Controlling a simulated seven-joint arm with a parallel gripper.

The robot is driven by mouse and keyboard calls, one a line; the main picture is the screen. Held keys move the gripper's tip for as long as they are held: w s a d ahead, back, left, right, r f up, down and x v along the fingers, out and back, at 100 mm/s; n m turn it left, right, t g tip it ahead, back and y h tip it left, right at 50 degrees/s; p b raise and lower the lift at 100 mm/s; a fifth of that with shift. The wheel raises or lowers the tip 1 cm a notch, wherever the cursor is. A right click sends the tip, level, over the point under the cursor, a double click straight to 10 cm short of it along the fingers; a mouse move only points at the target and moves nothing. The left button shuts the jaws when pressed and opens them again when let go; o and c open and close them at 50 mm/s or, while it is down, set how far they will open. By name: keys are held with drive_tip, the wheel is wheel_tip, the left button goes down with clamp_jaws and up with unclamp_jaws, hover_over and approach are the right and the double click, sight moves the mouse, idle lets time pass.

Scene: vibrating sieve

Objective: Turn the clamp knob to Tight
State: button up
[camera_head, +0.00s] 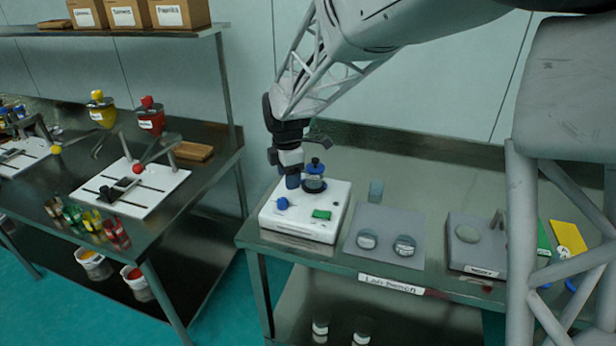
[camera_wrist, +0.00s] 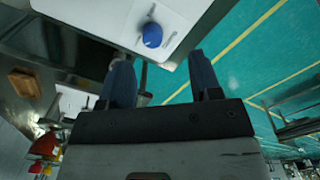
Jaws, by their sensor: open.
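The white sieve machine (camera_head: 272,219) stands at the left end of the lab bench. A blue knob (camera_head: 281,203) sits on its top near the front left, and a green switch (camera_head: 321,214) is at the front right. The blue knob also shows in the wrist view (camera_wrist: 152,35), with small grey marks around it; no lettering is readable. A dark-topped sieve stack (camera_head: 315,184) stands at the back of the machine. My gripper (camera_head: 292,186) points down beside the stack, behind the blue knob. In the wrist view its two blue fingers (camera_wrist: 160,66) are apart, with nothing visible between them.
A grey mat (camera_head: 377,238) with two round lidded containers lies right of the machine. A grey scale (camera_head: 477,256) is farther right. A second table with a white board (camera_head: 150,195) and jars stands left, across a floor gap.

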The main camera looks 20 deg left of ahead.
sight(282, 200)
drive_tip(key=shift+a+f+n, duration=0.25)
drive_tip(key=shift+a+f, duration=0.05)
drive_tip(key=shift+a, duration=0.3)
drive_tip(key=shift+a+f+n, duration=0.25)
drive_tip(key=shift+a+f, duration=0.05)
drive_tip(key=shift+a, duration=0.3)
drive_tip(key=shift+f, duration=0.1)
drive_tip(key=shift+f, duration=3.8)
drive_tip(key=c, duration=0.9)
